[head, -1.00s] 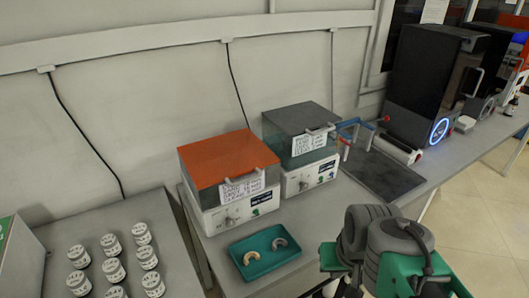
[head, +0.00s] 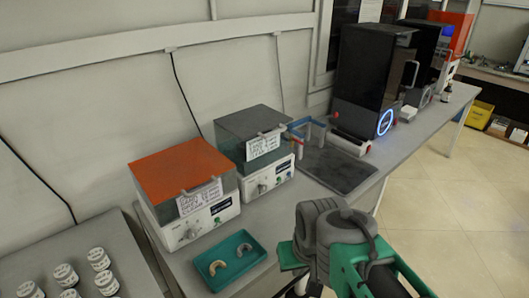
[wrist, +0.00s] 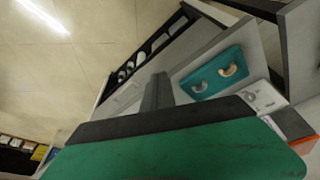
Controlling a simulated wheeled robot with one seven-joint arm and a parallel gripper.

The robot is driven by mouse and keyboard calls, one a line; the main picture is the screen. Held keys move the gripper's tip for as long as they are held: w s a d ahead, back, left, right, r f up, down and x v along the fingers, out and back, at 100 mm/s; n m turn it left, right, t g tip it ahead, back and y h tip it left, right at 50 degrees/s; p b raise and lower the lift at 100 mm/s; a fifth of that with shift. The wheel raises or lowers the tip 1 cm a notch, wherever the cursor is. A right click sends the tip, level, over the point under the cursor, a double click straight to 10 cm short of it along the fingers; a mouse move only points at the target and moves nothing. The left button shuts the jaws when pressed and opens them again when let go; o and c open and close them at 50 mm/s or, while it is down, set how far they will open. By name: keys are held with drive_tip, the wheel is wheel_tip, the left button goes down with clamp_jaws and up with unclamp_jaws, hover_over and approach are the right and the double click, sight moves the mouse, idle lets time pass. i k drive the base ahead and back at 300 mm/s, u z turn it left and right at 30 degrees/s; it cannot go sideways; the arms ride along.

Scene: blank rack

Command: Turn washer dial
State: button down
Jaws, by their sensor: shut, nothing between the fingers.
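Two box-shaped units with white control fronts stand side by side on the bench. The nearer one has an orange lid (head: 180,168), with a small round dial (head: 190,233) on its panel. The farther one has a dark grey lid (head: 250,122), with its own dial (head: 262,187). I cannot tell from the labels which is the washer. My gripper (wrist: 157,88) is shut and empty in the wrist view. In the head view my arm is at lower right, in front of the bench and apart from both panels. Part of a white panel (wrist: 262,97) shows in the wrist view.
A teal tray (head: 214,284) with two curved pieces lies before the orange-lidded unit; it also shows in the wrist view (wrist: 203,88). White jars (head: 66,274) stand at lower left. A dark mat (head: 345,172) and a tall black machine (head: 365,85) are farther right. Open floor lies right.

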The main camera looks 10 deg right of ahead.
sight(263, 187)
drive_tip(key=k, duration=0.5)
drive_tip(key=z, duration=1.35)
drive_tip(key=i, duration=0.75)
drive_tip(key=u, duration=1.75)
